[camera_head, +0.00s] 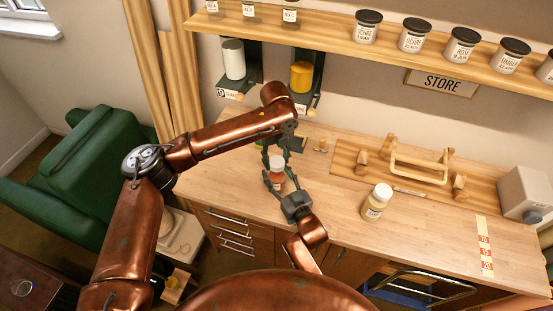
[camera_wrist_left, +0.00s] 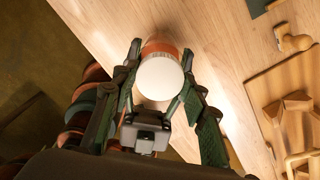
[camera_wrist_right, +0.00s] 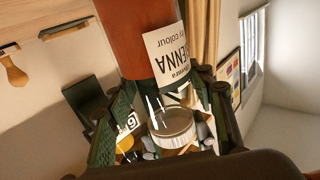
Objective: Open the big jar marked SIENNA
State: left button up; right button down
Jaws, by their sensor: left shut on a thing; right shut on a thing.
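The big jar marked SIENNA (camera_head: 278,186) stands upright near the table's front edge, with orange-brown contents and a white label. In the right wrist view, its label (camera_wrist_right: 172,56) shows upside down, partly cut off. Its pale ribbed lid (camera_wrist_right: 174,127) sits beyond a see-through band; I cannot tell whether it is loose. My left gripper (camera_head: 276,164) points down from above, shut on the lid, whose round white top (camera_wrist_left: 160,78) shows between the fingers. My right gripper (camera_head: 283,184) comes from the front, shut around the jar's body.
Another white-lidded jar (camera_head: 376,203) with pale yellow contents stands to the right. Behind it is a wooden board (camera_head: 345,160) with a handled frame. A grey box (camera_head: 523,194) is at the far right. Shelf jars (camera_head: 413,36) stand above. The table's middle is mostly clear.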

pick_arm(q)
jog(key=n, duration=3.4)
jog(key=shift+r, duration=0.1)
jog(key=n, duration=0.7)
jog(key=shift+w, duration=0.1)
